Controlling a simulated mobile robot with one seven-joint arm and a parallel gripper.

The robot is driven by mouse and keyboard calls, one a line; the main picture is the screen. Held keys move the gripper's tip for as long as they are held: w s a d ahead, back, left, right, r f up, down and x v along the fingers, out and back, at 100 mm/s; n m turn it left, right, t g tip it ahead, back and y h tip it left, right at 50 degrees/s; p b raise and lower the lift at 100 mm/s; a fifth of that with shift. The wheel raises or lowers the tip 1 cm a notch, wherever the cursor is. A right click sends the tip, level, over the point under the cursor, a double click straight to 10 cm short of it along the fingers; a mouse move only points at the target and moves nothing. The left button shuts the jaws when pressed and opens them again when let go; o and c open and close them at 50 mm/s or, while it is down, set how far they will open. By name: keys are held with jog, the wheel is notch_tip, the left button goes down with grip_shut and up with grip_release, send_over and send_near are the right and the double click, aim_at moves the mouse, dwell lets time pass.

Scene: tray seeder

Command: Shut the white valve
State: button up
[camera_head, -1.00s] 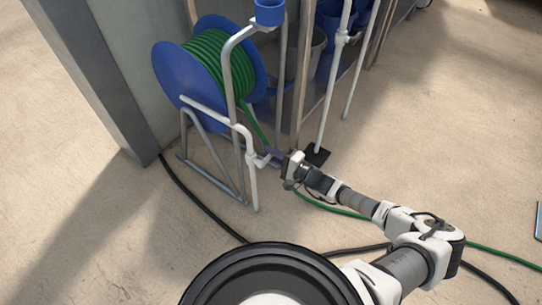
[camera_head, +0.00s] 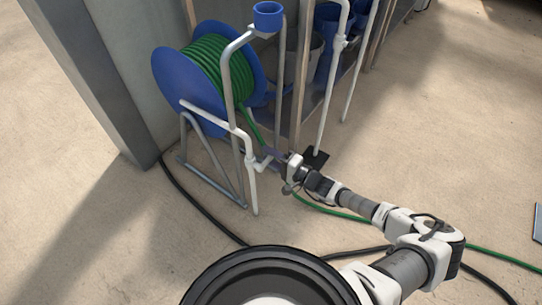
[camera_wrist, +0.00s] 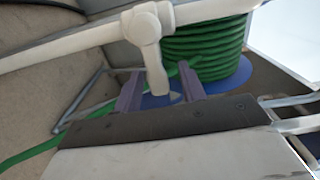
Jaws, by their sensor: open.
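The white valve is a stubby white handle on a fitting (camera_wrist: 146,27) of a white pipe. In the head view the valve (camera_head: 262,163) sticks out from the upright pipe, low beside the hose reel. My gripper (camera_head: 276,160) is at the valve's right side, its purple fingers pointing at it. In the wrist view the handle (camera_wrist: 154,70) hangs down between the two spread fingers of my gripper (camera_wrist: 160,84). A gap shows on both sides, so the fingers are open and not closed on it. The handle's lower tip lies near the gripper's palm edge.
A blue reel (camera_head: 168,78) with green hose (camera_head: 222,62) stands behind the pipe on a grey frame (camera_head: 213,160). A blue cup (camera_head: 268,18) tops the pipe. Other white uprights (camera_head: 331,90) stand to the right. A black hose (camera_head: 205,208) crosses the open floor.

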jog(key=p+v, duration=0.3)
jog(key=v, duration=1.1)
jog(key=shift+a+r, duration=0.1)
